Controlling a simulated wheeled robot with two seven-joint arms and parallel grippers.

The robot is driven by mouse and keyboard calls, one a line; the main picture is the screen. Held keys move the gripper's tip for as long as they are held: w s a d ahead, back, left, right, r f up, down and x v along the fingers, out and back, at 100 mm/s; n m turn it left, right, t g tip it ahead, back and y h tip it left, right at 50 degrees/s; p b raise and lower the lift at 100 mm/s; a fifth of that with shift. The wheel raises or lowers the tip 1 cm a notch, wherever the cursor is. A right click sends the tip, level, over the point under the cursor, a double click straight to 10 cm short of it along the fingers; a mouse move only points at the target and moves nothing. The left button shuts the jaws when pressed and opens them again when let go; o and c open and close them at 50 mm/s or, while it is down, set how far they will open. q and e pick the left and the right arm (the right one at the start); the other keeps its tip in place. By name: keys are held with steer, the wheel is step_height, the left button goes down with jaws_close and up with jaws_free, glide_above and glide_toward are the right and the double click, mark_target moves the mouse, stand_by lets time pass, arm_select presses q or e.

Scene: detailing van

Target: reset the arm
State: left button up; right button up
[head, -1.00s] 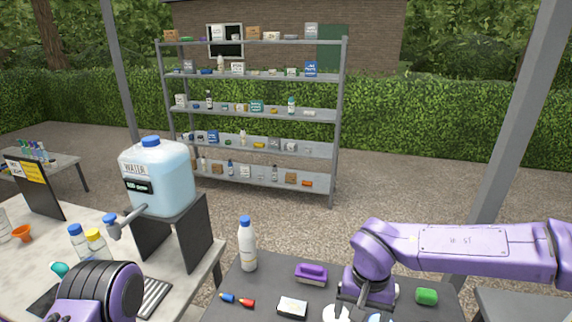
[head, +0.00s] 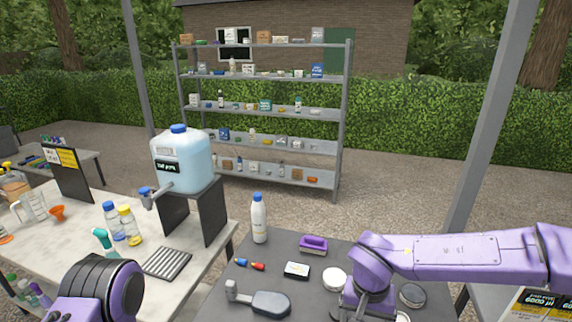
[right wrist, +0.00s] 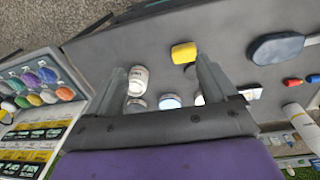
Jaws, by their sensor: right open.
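My right arm (head: 455,255) is purple and reaches in from the right in the head view, over the dark grey table (head: 215,300). My right gripper (right wrist: 160,82) points down over that table, its fingers apart in the right wrist view. A white-lidded jar (right wrist: 138,80) shows beside one finger and a yellow block (right wrist: 184,53) beyond the other; nothing is seen held. Part of my left arm (head: 100,292) shows at the lower left; its gripper is out of frame.
On the dark table are a white bottle (head: 259,218), a purple brush (head: 313,244), a small box (head: 297,270), a dark mirror-like item (head: 262,302) and jars. Shelves (head: 262,108) stand behind.

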steer(key=s+d+f+m+t+h, duration=0.1)
steer(key=s+d+f+h, duration=0.3)
steer(key=f, duration=0.5)
steer(key=s+d+f+m+t+h, duration=0.1)
steer(key=s+d+f+t, duration=0.1)
steer(key=s+d+f, duration=0.6)
steer(key=s+d+f+y, duration=0.25)
steer(key=s+f, duration=0.45)
steer(key=s, duration=0.5)
arm_select(q)
step_height(320, 180, down, 14)
steer(key=b, duration=1.4)
steer(key=shift+w+f, duration=0.2)
steer(key=shift+w, duration=0.2)
arm_select(e)
step_height(320, 180, down, 14)
steer(key=w+a, duration=0.1)
steer(key=shift+f+m, duration=0.2)
steer(key=shift+m, duration=0.1)
arm_select(q)
steer(key=shift+d, duration=0.1)
